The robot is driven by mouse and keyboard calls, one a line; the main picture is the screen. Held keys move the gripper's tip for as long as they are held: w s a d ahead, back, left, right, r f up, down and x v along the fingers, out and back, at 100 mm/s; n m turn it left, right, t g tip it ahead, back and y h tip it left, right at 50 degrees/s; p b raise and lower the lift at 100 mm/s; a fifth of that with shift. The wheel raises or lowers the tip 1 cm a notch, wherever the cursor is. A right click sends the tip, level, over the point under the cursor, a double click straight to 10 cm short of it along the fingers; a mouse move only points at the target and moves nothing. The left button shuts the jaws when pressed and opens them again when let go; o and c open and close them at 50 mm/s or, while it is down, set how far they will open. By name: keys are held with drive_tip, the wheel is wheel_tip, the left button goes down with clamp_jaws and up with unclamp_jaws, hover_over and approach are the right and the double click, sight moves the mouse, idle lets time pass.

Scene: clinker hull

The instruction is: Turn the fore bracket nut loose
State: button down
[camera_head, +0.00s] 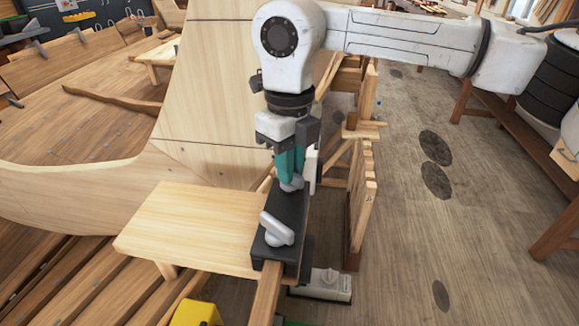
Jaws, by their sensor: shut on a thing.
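A black bracket (271,252) lies along the right edge of a pale wooden board. Two grey knob-like nuts sit on it. The near nut (277,229) stands clear, with its wing lying slantwise. The far nut (292,185) is at the bracket's far end, directly under my gripper (290,170). My gripper points down, and its teal fingers are closed on the far nut, hiding its upper part. I cannot tell from this view which nut is the fore one.
The pale board (190,225) reaches left from the bracket. The planked hull (210,90) rises close behind and left. A wooden trestle (360,205) stands to the right, with open floor (430,230) beyond. A yellow object (196,313) is at the bottom edge.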

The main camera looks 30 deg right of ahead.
drive_tip(key=shift+r, duration=0.1)
idle(0.3)
drive_tip(key=c, duration=1.2)
unclamp_jaws()
drive_tip(key=shift+o, duration=0.2)
wheel_tip(320, 180, up, 11)
drive_tip(key=b, duration=0.1)
drive_tip(key=shift+b, duration=0.35)
drive_tip(key=shift+f, duration=0.25)
